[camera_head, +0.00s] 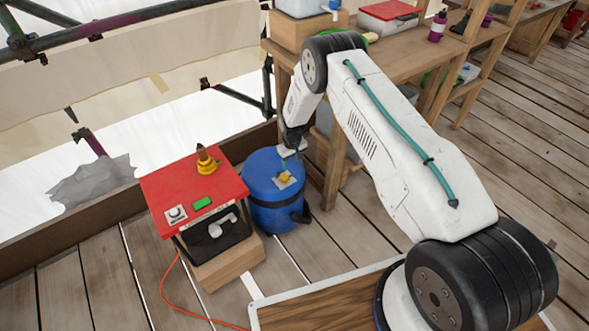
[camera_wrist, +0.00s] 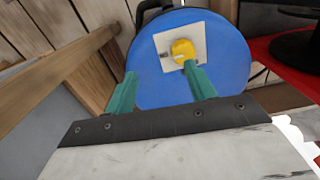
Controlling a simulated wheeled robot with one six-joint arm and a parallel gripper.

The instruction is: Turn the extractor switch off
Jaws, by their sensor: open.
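The extractor is a blue drum (camera_head: 272,213) standing on the plank floor. On its top is a pale square plate with a yellow switch knob (camera_head: 285,177). In the wrist view the drum's blue lid (camera_wrist: 228,60) fills the upper middle, with the yellow knob (camera_wrist: 183,49) on its plate. My gripper (camera_wrist: 160,70) is open, its two teal fingers apart with nothing between them. The right fingertip is right beside the knob's lower edge; I cannot tell if it touches. In the head view my gripper (camera_head: 289,157) is just above the drum's top.
A red-topped unit (camera_head: 180,186) with a dial, a green button and a brass finial stands left of the drum. A wooden workbench (camera_head: 400,58) is behind and to the right. An orange cable (camera_head: 165,295) crosses the floor. Planks at right are clear.

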